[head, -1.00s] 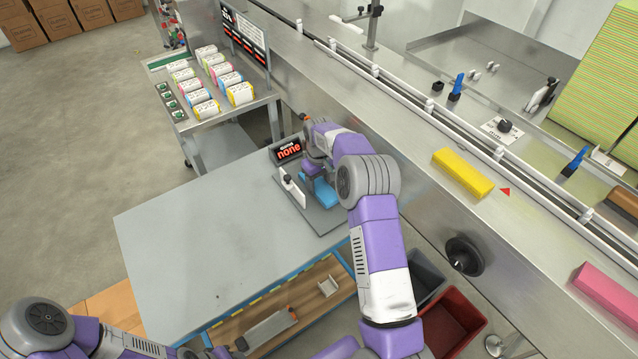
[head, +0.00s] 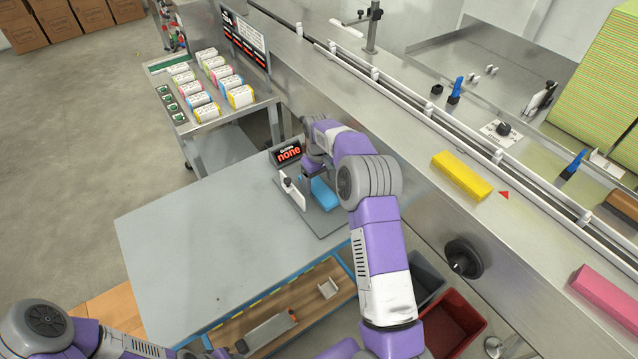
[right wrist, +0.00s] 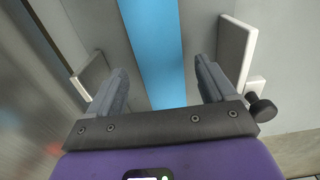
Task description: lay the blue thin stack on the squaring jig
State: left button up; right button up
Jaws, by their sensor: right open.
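The blue thin stack (head: 324,195) lies on the plate of the squaring jig (head: 317,222), beside its pale upright fence (head: 294,192). My right gripper (head: 313,178) is just above the stack, pointing down, and partly hides it with the arm. In the right wrist view the open fingers (right wrist: 162,78) stand on either side of the blue stack (right wrist: 156,45), with a gap on both sides. The jig's pale walls (right wrist: 236,48) rise outside the fingers. My left arm is at the lower left of the head view; its jaws cannot be made out.
A small display reading "none" (head: 288,153) stands behind the jig. The grey table (head: 200,230) is clear to the left. The steel conveyor machine (head: 415,165) runs close on the right, with a yellow stack (head: 462,175) on it. Red (head: 455,325) and grey bins stand below.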

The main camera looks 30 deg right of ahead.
aim_at(319, 188)
notch_tip(319, 188, up, 10)
jog(key=p, duration=0.2)
jog(key=shift+r, duration=0.1)
dwell(0.4)
